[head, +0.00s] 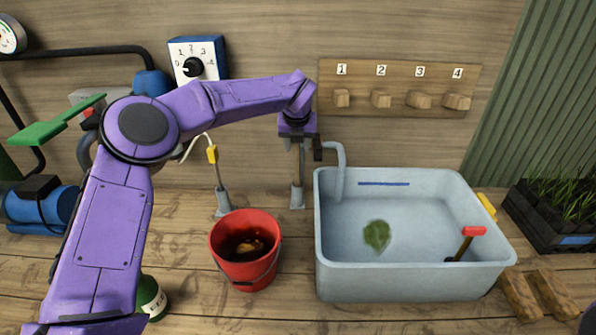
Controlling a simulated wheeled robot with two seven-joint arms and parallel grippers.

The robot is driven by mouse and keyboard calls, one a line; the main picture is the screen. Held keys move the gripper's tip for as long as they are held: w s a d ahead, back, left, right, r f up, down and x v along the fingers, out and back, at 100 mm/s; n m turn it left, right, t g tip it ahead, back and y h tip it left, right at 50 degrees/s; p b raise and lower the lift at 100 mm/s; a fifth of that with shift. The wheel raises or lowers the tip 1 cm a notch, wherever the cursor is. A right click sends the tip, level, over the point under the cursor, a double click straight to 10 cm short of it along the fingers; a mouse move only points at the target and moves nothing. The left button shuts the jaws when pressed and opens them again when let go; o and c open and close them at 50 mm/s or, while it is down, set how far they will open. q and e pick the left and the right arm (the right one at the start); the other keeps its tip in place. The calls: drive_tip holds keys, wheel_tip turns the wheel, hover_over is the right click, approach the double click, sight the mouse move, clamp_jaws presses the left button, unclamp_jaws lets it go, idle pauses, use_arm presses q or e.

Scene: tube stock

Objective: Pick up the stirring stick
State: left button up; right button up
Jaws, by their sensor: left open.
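A thin grey stick (301,163), which appears to be the stirring stick, stands upright in a small grey holder (297,198) on the wooden table, between the red bucket and the basin. My left gripper (301,146) is above it, pointing down, with its jaws open. The stick's upper end is hidden at the gripper, and I cannot tell whether the jaws touch it. My right gripper is not in view.
A yellow-tagged probe (213,156) stands nearby. A numbered peg board (398,101) hangs behind.

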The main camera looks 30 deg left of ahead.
sight(298, 150)
use_arm(q)
drive_tip(key=shift+x, duration=1.55)
drive_tip(key=shift+s, duration=0.15)
clamp_jaws()
drive_tip(key=shift+r, duration=0.15)
